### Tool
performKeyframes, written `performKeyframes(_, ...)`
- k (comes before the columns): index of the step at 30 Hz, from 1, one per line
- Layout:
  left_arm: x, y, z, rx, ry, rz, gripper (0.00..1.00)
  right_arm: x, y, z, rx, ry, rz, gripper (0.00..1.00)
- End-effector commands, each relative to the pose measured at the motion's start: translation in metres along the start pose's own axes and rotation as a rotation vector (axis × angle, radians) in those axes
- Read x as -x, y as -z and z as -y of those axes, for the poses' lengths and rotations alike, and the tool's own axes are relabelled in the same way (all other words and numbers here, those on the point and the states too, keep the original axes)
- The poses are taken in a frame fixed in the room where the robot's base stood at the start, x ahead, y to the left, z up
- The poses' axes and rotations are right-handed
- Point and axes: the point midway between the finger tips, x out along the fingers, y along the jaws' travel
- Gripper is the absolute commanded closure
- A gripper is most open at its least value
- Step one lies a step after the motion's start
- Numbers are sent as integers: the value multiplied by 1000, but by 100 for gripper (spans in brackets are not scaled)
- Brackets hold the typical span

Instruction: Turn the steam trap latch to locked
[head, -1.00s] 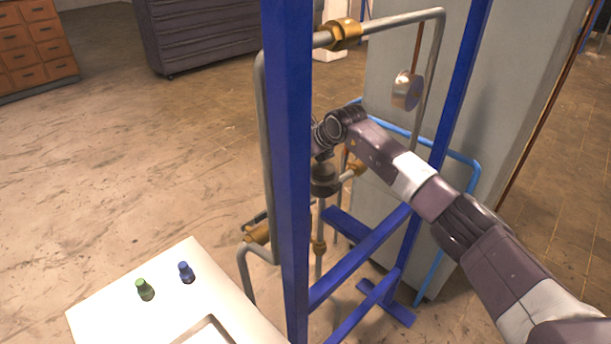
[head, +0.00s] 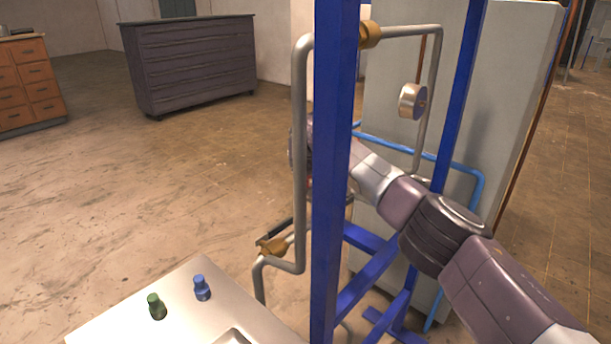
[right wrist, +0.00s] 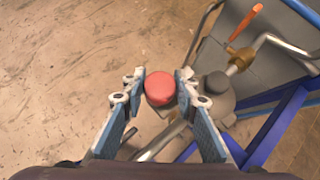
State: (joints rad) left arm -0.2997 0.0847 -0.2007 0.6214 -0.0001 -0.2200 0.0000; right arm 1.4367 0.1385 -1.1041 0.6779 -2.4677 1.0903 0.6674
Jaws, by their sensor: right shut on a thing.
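In the right wrist view a red rounded knob (right wrist: 160,90), which looks like the latch's handle, sits between the fingertips of my right gripper (right wrist: 160,84). The gripper is shut on it, one finger on each side. A grey metal body with a dark round cap (right wrist: 215,83) is just right of the knob; the latch's link to it is partly hidden. In the head view my right arm reaches behind the front blue post, which hides the fingers and most of the latch. I cannot tell the latch's position. My left gripper is not in view.
A blue frame post (head: 335,170) stands in front of the grey pipes (head: 300,110). A pressure gauge (head: 412,101) hangs before a grey panel (head: 480,130). A white table (head: 180,322) with a green knob (head: 157,306) and blue knob (head: 202,287) is at lower left.

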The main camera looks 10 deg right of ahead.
Motion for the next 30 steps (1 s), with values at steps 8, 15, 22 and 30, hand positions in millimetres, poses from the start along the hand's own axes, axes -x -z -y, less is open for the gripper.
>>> performKeyframes(8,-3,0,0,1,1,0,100,0,-2,-1,-11,10,3,100)
performKeyframes(15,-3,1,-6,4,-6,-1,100,0,-2,-1,-11,10,3,100)
performKeyframes(22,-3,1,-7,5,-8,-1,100,-1,-2,0,-11,10,1,54)
performKeyframes(30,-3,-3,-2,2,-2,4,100,0,-1,0,-10,10,1,54)
